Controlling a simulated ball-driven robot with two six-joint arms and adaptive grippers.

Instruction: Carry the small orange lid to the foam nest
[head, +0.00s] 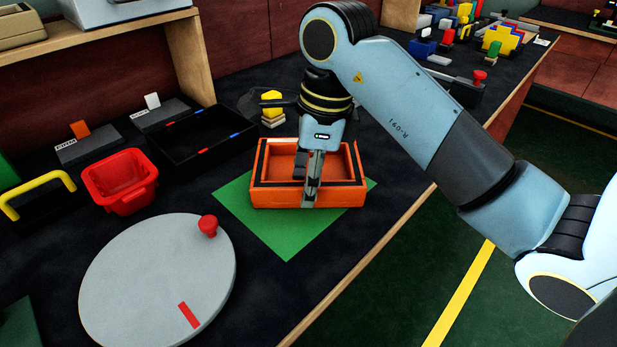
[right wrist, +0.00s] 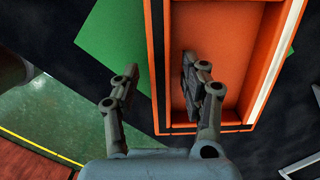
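An orange open-topped rectangular piece (head: 262,192) lies on a green mat (head: 288,243); I cannot tell for sure whether it is the small orange lid. It also fills much of the right wrist view (right wrist: 157,50). My right gripper (head: 311,192) points down at its near wall. In the right wrist view the gripper (right wrist: 158,90) has its fingers apart, one outside the wall and one over the inside, with gaps to the wall. I cannot make out a foam nest for certain. My left gripper is not in view.
A grey round disc (head: 150,275) with a red knob (head: 208,226) lies at the front left. A red bin (head: 120,183) and a black tray (head: 165,155) stand behind it. A yellow block (head: 272,103) stands behind the orange piece. The table's wooden edge (head: 380,245) runs along the right.

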